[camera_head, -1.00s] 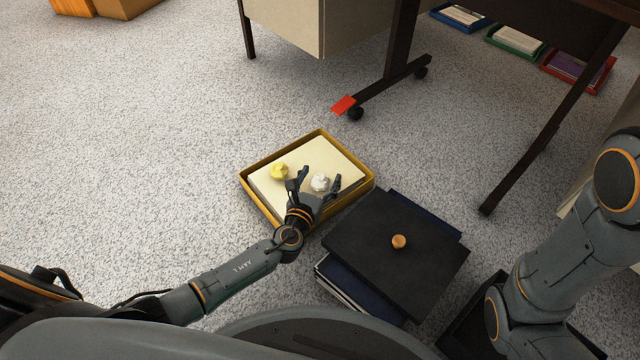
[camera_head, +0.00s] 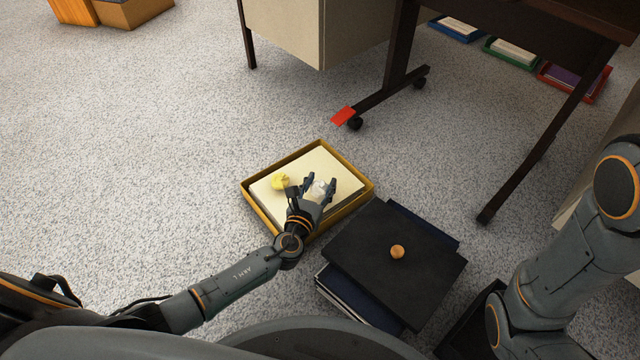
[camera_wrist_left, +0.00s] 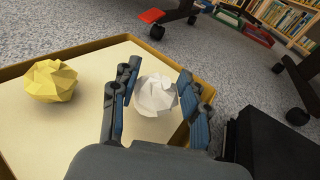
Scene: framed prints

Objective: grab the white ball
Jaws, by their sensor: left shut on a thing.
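The white ball (camera_head: 318,190) looks like crumpled paper and is in the yellow tray on the floor. My left gripper (camera_head: 312,186) is shut on it, with a finger on each side. In the left wrist view the white ball (camera_wrist_left: 155,95) sits between the two fingers of my left gripper (camera_wrist_left: 152,98), low over the cream paper. The fingers hide part of its sides. My right arm shows at the right of the head view, but its gripper is not in view.
The yellow tray (camera_head: 262,215) also holds a yellow crumpled ball (camera_head: 281,181), left of my gripper. A red card (camera_head: 343,116) lies by a desk caster. Carpet left of the tray is clear.

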